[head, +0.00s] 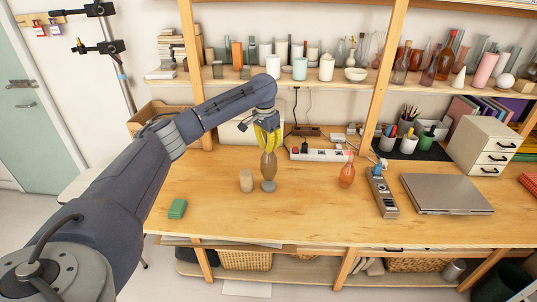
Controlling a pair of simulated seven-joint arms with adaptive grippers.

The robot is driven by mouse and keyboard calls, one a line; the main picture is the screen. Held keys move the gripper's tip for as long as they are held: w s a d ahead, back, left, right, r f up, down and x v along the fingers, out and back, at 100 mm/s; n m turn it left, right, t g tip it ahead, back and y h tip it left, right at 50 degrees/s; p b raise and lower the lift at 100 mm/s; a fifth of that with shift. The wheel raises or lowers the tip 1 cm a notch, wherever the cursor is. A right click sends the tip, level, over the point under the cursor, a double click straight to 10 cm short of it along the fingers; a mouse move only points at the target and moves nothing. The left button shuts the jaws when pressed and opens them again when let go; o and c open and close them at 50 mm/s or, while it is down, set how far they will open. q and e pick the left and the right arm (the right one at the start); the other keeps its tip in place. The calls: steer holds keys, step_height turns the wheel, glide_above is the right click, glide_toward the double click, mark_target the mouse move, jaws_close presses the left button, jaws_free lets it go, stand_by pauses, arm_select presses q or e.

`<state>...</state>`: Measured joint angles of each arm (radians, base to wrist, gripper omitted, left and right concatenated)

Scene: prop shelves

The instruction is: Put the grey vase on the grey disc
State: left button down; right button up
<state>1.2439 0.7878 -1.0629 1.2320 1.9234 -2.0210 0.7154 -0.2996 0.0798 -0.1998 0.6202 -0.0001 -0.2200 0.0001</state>
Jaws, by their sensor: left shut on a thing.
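My left gripper (267,146), with yellow fingers, points down over the table and is shut on the neck of a vase (268,166). The vase looks brownish rather than grey and is upright. A small grey disc (268,186) is right below the vase on the wooden table. The vase's base is at or just above the disc; I cannot tell whether they touch. The gripper hides the top of the vase. My right gripper is not in view.
A tan cylinder (246,180) stands close left of the disc. A green block (177,208) lies front left. The table's front middle is clear.

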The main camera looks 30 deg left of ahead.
mark_target(266, 133)
arm_select(q)
steer(key=shift+f, duration=1.8)
steer(key=c, duration=1.5)
jaws_free()
steer(key=r, duration=0.8)
steer(key=s+r, duration=0.1)
steer(key=r, duration=0.3)
steer(key=shift+a, duration=0.15)
